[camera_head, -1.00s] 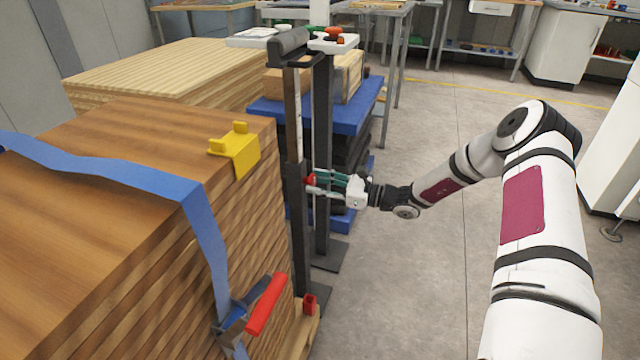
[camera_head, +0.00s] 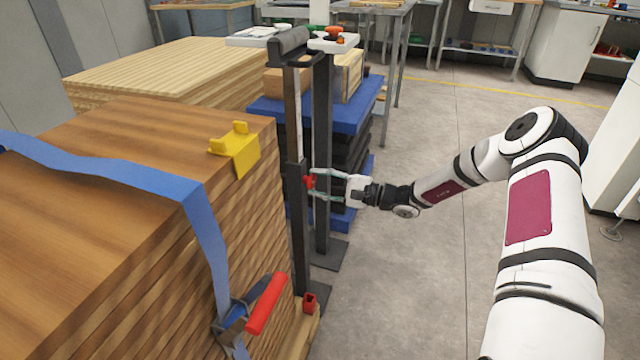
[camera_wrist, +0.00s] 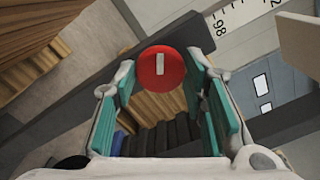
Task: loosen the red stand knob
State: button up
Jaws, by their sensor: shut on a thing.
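The red stand knob (camera_head: 309,182) sits on the side of the dark upright stand (camera_head: 299,225), facing the aisle. In the wrist view the knob (camera_wrist: 160,68) is a round red disc with a white bar mark, upright in the picture. My gripper (camera_head: 315,184) reaches it from the right, with one finger above and one below. In the wrist view my gripper (camera_wrist: 162,75) has its teal-padded fingers on both sides of the knob, shut on it. The contact at the fingertips is small and partly hidden.
A stack of wooden boards (camera_head: 90,150) with a blue strap (camera_head: 205,240) and a red-handled buckle (camera_head: 266,304) stands left of the stand. A yellow corner piece (camera_head: 238,150) lies on its edge. A blue-topped stack (camera_head: 350,115) is behind. The floor to the right is clear.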

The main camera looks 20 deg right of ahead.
jog(key=n, duration=0.4)
jog(key=shift+w+b, duration=0.1)
jog(key=shift+b, duration=0.25)
jog(key=shift+n+b, duration=0.55)
jog(key=shift+n, duration=1.65)
jog(key=o, duration=1.2)
jog(key=shift+c, duration=0.2)
jog(key=v, duration=1.2)
